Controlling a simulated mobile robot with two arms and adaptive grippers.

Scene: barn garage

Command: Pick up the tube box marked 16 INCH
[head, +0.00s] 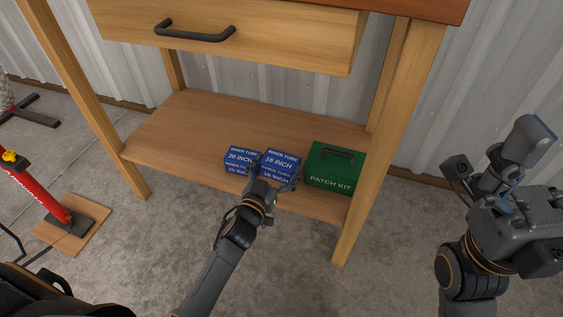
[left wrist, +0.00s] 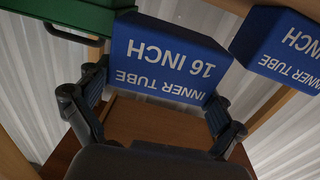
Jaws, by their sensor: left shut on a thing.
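The blue tube box marked 16 INCH (head: 281,160) is on the lower shelf area, between another blue tube box and a green case. My left gripper (head: 271,183) reaches it from the front and is shut on it. In the left wrist view the 16 INCH box (left wrist: 168,55) sits between the two fingers, its lettering upside down. The gripper hides its lower front, so I cannot tell whether it touches the shelf. The blue box marked 20 INCH (head: 240,157) stands just left of it. My right gripper (head: 494,155) is open and empty, off to the right.
The wooden shelf (head: 185,130) has clear room at its left. The green patch kit case (head: 335,168) stands close on the right. A drawer (head: 230,35) overhangs the shelf, and table legs (head: 385,150) flank it. A red stand (head: 45,185) is at far left.

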